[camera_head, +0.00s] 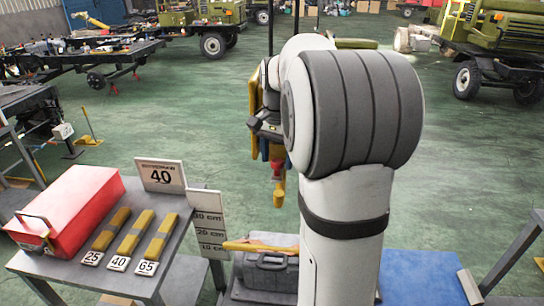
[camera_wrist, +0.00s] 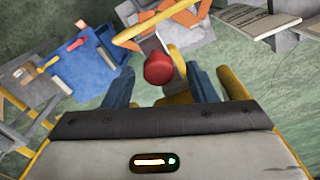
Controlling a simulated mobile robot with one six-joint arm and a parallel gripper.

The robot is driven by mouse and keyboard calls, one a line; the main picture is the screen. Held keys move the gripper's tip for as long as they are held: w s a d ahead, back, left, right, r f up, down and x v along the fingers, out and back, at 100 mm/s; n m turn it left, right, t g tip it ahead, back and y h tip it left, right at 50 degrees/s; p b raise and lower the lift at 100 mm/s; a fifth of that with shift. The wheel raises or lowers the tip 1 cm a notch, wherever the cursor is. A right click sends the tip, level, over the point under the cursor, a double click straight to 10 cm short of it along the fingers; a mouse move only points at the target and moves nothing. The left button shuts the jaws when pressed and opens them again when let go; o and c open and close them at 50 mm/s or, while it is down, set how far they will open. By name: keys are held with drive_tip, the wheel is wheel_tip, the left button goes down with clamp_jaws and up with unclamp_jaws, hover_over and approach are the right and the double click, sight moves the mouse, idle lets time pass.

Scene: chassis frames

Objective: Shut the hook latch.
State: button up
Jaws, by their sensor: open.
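I cannot make out the hook latch for certain in either view. A dark grey case (camera_head: 268,272) with a yellow bar (camera_head: 258,247) across its top stands low in front of me, beside my arm. My gripper (camera_head: 274,155) hangs above and beyond it, pointing down, with its fingers apart. In the wrist view my gripper (camera_wrist: 162,88) has a red knob-like piece (camera_wrist: 158,68) showing between its fingers. I cannot tell whether they touch it. A yellow bar (camera_wrist: 150,25) and orange parts (camera_wrist: 185,14) show beyond the fingers.
A blue surface (camera_head: 420,275) lies right of my arm.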

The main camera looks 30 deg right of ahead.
clamp_jaws()
idle(0.6)
